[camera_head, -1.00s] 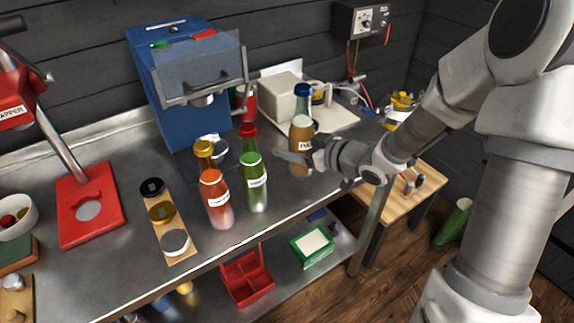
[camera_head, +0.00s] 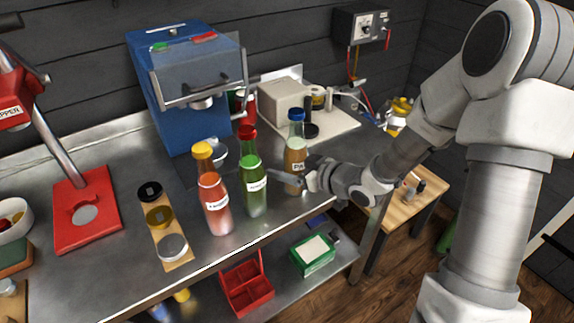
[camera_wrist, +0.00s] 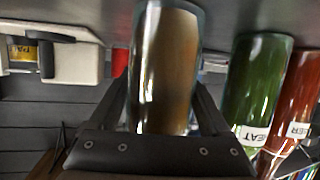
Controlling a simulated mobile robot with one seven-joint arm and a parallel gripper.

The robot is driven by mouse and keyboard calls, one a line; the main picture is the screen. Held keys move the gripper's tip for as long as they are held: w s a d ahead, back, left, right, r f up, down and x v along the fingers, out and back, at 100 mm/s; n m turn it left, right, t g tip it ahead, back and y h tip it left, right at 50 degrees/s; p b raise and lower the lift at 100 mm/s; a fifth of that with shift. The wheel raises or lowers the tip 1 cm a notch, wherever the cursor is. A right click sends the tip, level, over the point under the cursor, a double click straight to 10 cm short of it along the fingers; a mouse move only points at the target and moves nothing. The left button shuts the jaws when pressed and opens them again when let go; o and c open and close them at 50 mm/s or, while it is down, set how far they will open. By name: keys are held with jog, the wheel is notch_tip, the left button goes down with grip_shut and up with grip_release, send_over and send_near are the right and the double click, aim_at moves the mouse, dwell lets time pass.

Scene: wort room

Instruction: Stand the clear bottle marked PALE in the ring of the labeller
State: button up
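The clear PALE bottle (camera_head: 295,160) holds amber liquid and has a blue cap. It stands upright between the fingers of my gripper (camera_head: 291,181), which is shut on it. In the wrist view the bottle (camera_wrist: 168,70) fills the space between the fingers (camera_wrist: 160,115). I cannot tell whether its base touches the bench. The labeller is a beige box (camera_head: 283,103) on a pale plate behind the bottle. Its dark ring (camera_head: 311,131) shows just right of the bottle's neck. Part of the labeller appears at left in the wrist view (camera_wrist: 75,60).
A green bottle (camera_head: 254,190) and a red bottle (camera_head: 214,205) stand left of my gripper, near the bench's front edge. A blue machine (camera_head: 180,95) stands behind them.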

jog(key=shift+o, duration=1)
jog(key=shift+r, duration=0.1)
jog(key=shift+r, duration=0.2)
jog(key=p+v, duration=0.2)
jog(key=v, duration=1)
